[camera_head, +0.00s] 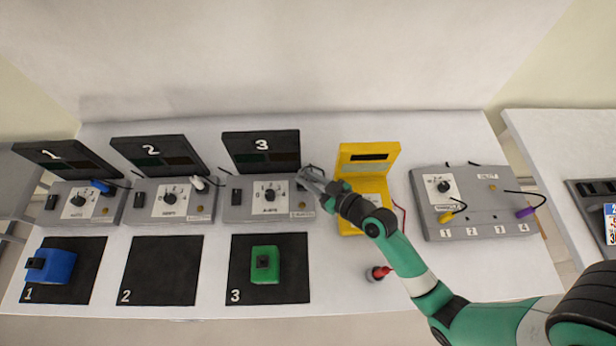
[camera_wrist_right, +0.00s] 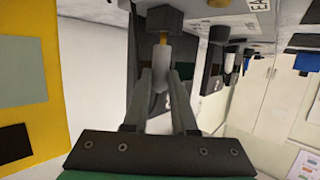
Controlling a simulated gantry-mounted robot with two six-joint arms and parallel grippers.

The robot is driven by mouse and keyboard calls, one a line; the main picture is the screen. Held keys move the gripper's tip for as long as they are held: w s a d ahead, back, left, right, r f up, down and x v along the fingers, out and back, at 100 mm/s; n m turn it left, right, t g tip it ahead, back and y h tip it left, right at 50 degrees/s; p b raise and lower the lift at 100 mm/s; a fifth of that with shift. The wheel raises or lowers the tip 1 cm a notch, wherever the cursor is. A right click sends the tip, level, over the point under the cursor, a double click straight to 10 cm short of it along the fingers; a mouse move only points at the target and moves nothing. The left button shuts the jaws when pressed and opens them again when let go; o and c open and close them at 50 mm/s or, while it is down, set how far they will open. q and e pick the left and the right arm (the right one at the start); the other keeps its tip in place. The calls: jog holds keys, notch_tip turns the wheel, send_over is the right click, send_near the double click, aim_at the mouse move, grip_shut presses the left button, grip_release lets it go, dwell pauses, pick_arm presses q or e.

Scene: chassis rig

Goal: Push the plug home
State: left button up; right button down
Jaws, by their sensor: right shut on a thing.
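My right gripper (camera_head: 313,180) reaches in at the right end of the grey station 3 box (camera_head: 235,213). In the wrist view its two fingers (camera_wrist_right: 160,92) are shut on a light grey plug (camera_wrist_right: 160,75). A short gold-coloured section (camera_wrist_right: 163,38) shows between the plug's body and a dark socket block (camera_wrist_right: 163,18) on the box. The plug points at the block and looks in line with it. How deep the tip sits cannot be seen. In the head view the gripper mostly hides the plug. My left gripper is not in view.
A yellow case (camera_head: 369,190) stands open close to the right of the gripper. Station 2 (camera_head: 150,210) has a white plug (camera_head: 198,183); station 1 has a blue one (camera_head: 102,187). A grey panel (camera_head: 470,230) with cables is further right. A red object (camera_head: 378,273) stands near my arm.

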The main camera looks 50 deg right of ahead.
jog(key=shift+f+b, duration=0.6)
jog(key=shift+f, duration=0.1)
jog(key=c, duration=0.6)
grip_release()
jog(key=shift+c, duration=0.2)
